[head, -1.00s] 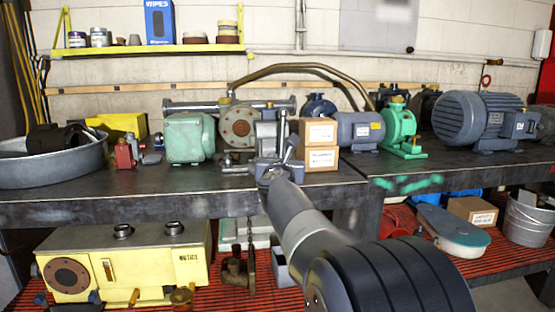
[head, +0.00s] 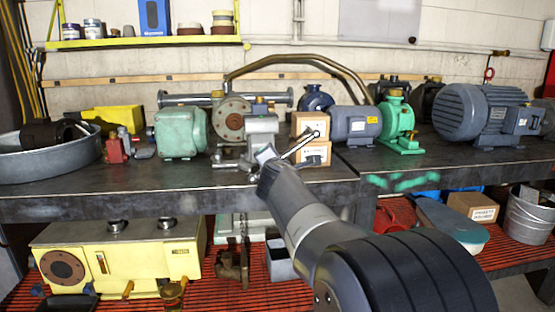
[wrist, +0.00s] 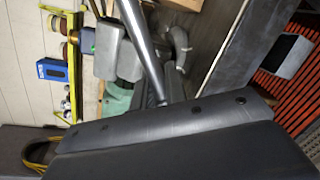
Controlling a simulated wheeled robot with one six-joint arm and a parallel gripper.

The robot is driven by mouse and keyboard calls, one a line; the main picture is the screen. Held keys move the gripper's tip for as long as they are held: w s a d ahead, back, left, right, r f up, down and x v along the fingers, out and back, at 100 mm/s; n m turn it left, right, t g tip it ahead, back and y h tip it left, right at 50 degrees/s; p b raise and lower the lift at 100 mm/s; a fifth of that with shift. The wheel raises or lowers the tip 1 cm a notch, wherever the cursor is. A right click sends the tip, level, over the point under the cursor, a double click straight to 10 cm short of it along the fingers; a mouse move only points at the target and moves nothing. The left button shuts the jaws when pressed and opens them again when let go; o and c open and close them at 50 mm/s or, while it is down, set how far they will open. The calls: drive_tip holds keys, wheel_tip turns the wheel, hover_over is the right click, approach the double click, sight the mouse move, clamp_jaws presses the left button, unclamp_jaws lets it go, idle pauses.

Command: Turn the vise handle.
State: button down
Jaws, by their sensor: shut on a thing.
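The grey bench vise (head: 262,128) stands near the front edge of the workbench, and its block-shaped body also shows in the wrist view (wrist: 118,52). Its handle (head: 301,145) is a thin metal bar with a round end, slanting up to the right across the cartons. In the wrist view the bar (wrist: 142,42) runs down from the top edge to my gripper. My gripper (head: 267,158) is at the bar's lower end in front of the vise, shut on the handle. Its dark finger (wrist: 160,130) hides the bar's lower end.
Two stacked cartons (head: 313,153) stand just right of the vise, behind the handle's end. A green motor (head: 180,133) is to the left, a blue-grey motor (head: 356,126) to the right. The bench front (head: 150,203) left of my arm is clear.

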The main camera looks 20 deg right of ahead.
drive_tip(key=shift+s+d+f+m, duration=0.1)
drive_tip(key=shift+d+f+m, duration=0.1)
drive_tip(key=shift+f+m, duration=0.55)
drive_tip(key=shift+r+m, duration=0.15)
drive_tip(key=shift+m, duration=0.1)
drive_tip(key=c, duration=1.4)
unclamp_jaws()
drive_tip(key=shift+s+r, duration=0.15)
drive_tip(key=shift+c, duration=0.2)
drive_tip(key=shift+a+r, duration=0.1)
drive_tip(key=shift+s+a+r, duration=0.1)
drive_tip(key=shift+s, duration=0.2)
drive_tip(key=p+v, duration=0.1)
drive_tip(key=v, duration=0.9)
